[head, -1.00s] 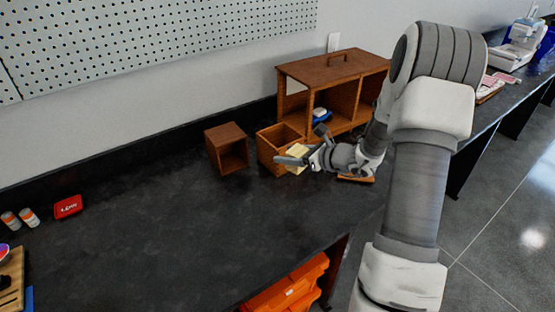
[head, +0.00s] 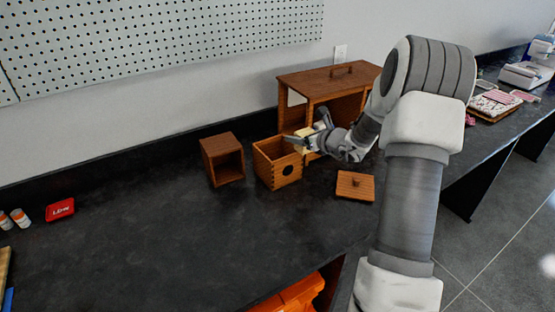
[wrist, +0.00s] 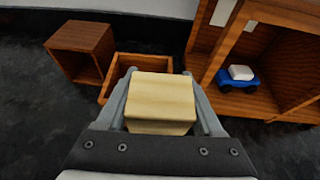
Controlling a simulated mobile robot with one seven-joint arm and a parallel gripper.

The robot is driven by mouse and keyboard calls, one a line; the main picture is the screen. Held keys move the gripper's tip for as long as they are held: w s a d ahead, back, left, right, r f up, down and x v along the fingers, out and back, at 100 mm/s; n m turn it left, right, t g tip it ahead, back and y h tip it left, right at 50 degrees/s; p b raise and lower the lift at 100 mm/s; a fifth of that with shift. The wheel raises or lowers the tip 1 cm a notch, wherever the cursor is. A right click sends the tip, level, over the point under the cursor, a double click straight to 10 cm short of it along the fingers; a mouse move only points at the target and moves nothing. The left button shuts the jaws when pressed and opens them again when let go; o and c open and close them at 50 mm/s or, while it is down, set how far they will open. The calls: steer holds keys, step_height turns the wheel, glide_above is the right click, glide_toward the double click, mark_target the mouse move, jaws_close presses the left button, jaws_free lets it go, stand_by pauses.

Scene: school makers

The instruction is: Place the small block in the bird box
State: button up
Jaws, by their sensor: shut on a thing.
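The small block (wrist: 160,100) is pale wood and sits between the fingers of my gripper (wrist: 159,76). My gripper (head: 300,141) is shut on it. In the head view the block (head: 305,146) shows beside the upper right rim of the bird box. The bird box (head: 264,168) is an open-topped wooden box with a round hole in its front. In the wrist view the bird box (wrist: 112,76) lies just beyond the fingers, partly hidden by block and gripper. The block appears raised; whether it overlaps the opening is unclear.
A wooden lid with a knob (head: 355,187) lies right of the bird box. An open wooden cube (head: 222,158) stands to its left. A larger wooden cabinet (head: 325,82) stands behind, with a blue toy car (wrist: 238,80) inside.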

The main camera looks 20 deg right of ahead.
steer(key=w+a+f, duration=0.4)
steer(key=w, duration=0.2)
steer(key=shift+a+f+b, duration=0.3)
steer(key=shift+a+b, duration=0.05)
steer(key=shift+a, duration=0.05)
steer(key=shift+f, duration=0.15)
jaws_close()
steer(key=shift+w+f, duration=0.1)
steer(key=shift+f, duration=1.9)
steer(key=shift+f+b, duration=0.1)
steer(key=shift+b, duration=0.2)
